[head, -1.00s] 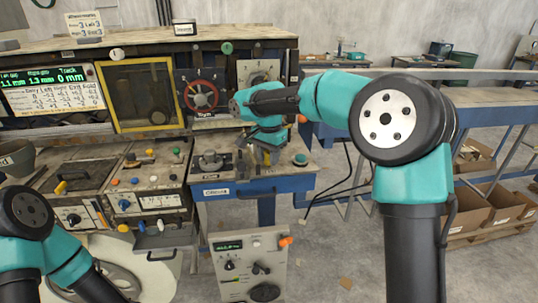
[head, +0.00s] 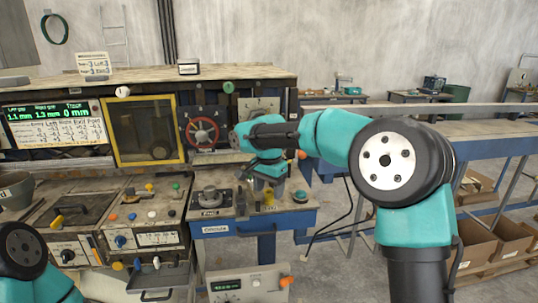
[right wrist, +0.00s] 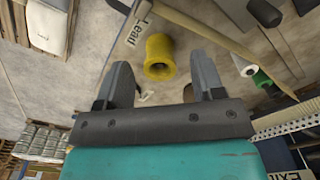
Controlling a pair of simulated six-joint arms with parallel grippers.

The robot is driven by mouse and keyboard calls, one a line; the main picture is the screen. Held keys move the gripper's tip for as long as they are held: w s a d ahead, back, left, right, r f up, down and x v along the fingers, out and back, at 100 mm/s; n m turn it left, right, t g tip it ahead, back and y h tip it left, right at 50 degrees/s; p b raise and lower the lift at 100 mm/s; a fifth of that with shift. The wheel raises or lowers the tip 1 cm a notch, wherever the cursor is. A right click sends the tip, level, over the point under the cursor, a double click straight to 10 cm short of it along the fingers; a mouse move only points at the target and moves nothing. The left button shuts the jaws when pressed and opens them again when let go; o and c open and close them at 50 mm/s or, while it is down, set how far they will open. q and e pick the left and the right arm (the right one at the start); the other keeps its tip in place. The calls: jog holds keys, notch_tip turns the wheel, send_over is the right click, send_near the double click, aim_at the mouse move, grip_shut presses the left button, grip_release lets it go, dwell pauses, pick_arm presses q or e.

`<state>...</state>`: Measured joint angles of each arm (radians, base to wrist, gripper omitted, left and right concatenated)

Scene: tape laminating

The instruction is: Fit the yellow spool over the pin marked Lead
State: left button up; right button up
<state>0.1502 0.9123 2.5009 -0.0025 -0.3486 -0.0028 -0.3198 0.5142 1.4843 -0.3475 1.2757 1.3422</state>
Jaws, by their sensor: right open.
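The yellow spool (right wrist: 160,56) stands on a worn bench top in the right wrist view, beside a white label reading Lead (right wrist: 139,33). Its dark bore faces the camera; I cannot tell whether a pin is inside it. My right gripper (right wrist: 165,72) is open, with one finger on each side of the spool and visible gaps between. In the head view the spool (head: 268,199) shows as a small yellow shape on the blue-sided bench, just below my right gripper (head: 263,185). My left gripper is out of view; only part of my left arm shows at lower left.
A red handwheel (head: 202,132) and a yellow-framed window (head: 140,130) are on the machine behind. A dark round knob (head: 210,193) is left of the spool and a green-topped button (head: 300,196) is right. A control box (head: 248,285) stands below.

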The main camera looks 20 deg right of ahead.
notch_tip(320, 180, up, 16)
dwell(0.5)
dwell(0.8)
